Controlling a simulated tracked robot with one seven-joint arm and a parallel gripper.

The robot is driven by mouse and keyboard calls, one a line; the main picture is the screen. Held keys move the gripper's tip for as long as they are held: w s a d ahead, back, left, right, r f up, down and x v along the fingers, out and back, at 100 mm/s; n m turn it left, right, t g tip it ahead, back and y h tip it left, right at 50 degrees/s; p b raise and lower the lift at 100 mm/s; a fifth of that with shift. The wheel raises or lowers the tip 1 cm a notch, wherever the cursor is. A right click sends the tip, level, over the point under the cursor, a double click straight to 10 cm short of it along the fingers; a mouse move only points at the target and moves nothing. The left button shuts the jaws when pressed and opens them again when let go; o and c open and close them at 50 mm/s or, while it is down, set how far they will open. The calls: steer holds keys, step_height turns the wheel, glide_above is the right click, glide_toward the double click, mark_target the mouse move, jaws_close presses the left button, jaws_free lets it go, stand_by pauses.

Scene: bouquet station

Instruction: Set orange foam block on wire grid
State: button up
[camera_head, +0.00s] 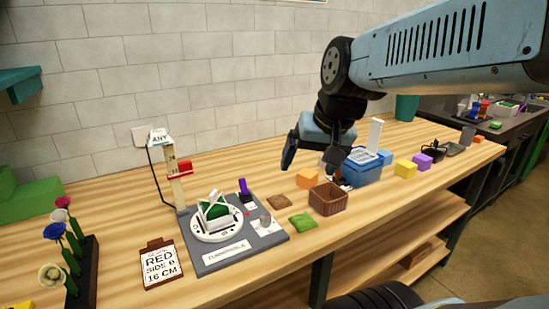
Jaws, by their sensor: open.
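The orange foam block (307,179) sits on the wooden table, just behind and left of a brown wicker basket (328,199). My gripper (311,161) points down above and near the block. Its fingers are spread, one at the left and one at the right, with nothing seen between them. I cannot pick out the wire grid with certainty. A white frame (214,212) with a green piece inside stands on the round turntable at the left, but its details are too small to tell.
A blue container (361,169) stands right of the basket, with yellow (405,169) and purple (422,161) blocks beyond. A green bag (302,220) lies in front. Bare table lies between sign and rack.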

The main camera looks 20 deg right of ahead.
steer(key=s+n, duration=0.1)
steer(key=s+r+n+h, duration=0.1)
steer(key=shift+s+n+t, duration=0.3)
steer(key=shift+n+t, duration=0.1)
steer(key=shift+c, duration=0.3)
